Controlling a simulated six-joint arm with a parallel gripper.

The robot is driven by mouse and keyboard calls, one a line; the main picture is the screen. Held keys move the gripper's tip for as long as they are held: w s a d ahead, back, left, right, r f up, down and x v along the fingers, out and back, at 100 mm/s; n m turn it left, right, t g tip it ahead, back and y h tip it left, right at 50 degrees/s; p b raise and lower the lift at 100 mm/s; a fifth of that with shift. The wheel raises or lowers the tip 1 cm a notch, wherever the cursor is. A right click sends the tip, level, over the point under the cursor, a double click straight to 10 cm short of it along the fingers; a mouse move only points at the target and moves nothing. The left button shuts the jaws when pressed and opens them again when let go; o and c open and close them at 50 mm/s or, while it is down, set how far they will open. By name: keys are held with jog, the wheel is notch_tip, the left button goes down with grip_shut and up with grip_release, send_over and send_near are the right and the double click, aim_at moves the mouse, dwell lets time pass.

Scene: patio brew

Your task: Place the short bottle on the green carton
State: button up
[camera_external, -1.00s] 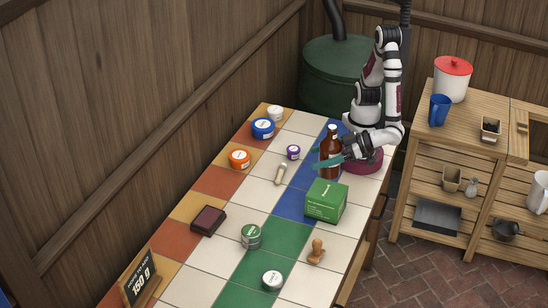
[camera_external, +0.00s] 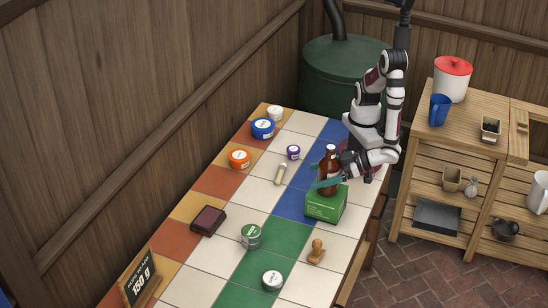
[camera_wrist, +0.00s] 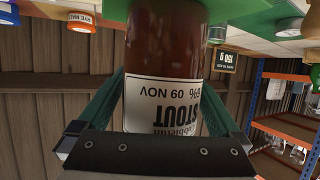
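The short bottle (camera_external: 327,165) is brown glass with a white label, and it is upright over the green carton (camera_external: 332,205). Its base looks at or just above the carton's top; I cannot tell whether they touch. My gripper (camera_external: 327,182) is closed around the bottle from the right side. In the wrist view the bottle (camera_wrist: 165,55), with its "STOUT" label upside down, fills the space between the two teal fingers, and the green carton top (camera_wrist: 225,12) shows behind its base. The far finger is mostly hidden by the bottle in the external view.
Blue (camera_external: 262,128), orange (camera_external: 239,159) and purple (camera_external: 293,152) tubs stand to the left.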

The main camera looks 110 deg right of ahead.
jog(key=shift+r, duration=0.1)
jog(key=v, duration=1.2)
